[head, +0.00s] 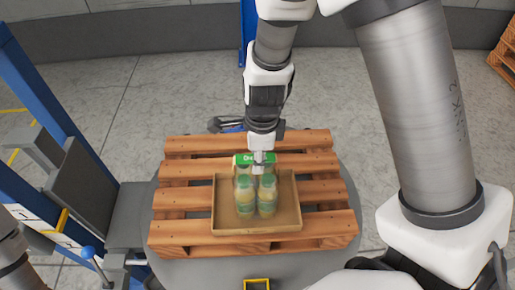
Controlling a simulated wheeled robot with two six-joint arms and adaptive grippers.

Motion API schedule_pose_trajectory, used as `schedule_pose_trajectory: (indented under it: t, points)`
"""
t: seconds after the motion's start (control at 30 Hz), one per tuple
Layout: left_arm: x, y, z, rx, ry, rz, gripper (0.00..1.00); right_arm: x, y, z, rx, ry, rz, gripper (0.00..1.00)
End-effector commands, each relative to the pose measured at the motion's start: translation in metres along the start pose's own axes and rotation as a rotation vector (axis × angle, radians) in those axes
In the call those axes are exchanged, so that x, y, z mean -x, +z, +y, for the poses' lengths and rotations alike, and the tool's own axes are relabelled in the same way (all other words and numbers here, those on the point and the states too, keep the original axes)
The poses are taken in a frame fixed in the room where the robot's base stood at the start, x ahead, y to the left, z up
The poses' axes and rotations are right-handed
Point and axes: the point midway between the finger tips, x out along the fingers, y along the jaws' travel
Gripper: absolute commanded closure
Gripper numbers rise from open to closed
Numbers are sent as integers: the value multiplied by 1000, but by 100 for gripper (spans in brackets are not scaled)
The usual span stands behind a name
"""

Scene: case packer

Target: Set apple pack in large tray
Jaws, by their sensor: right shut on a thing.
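The apple pack (267,200) is a cluster of pale yellow bottles with green caps and a green label strip at its back. It shows within the outline of the large tray (287,222), a shallow brown tray. I cannot tell whether the pack rests on the tray floor or hangs just above it. My right gripper (262,163) comes down from above and is shut on the top of the pack, partly hiding it. The pack looks upright. My left gripper is out of view.
The tray lies on a wooden pallet (185,198) on a round grey platform (190,262). A blue frame (60,110) with grey panels stands at the left. Another pallet (506,58) is at the far right. Grey floor lies open behind.

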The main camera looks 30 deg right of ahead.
Motion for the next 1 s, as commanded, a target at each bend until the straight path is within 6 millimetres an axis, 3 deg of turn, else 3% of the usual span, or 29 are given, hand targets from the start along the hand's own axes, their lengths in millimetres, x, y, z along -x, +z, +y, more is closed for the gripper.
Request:
schedule_pose_trajectory:
  t: [0.07, 0.37, 0.4, 0.43, 0.47, 0.8, 1.0]
  points:
    - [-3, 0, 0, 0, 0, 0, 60, -10, 0, 0, 0, 0, 1, 100]
    - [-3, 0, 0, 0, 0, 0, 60, -11, 0, -1, 0, -3, 0, 100]
    - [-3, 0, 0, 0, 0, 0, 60, -12, -1, 0, 0, -1, 1, 62]
    - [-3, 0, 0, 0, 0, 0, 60, -12, -1, 0, 0, -1, 1, 51]
    - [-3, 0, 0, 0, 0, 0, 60, -12, -1, 0, 0, -1, 1, 48]
    - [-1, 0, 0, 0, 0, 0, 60, -7, 0, 0, 1, -1, 0, 48]
    - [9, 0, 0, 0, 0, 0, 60, 32, 0, -1, 1, -5, -4, 48]
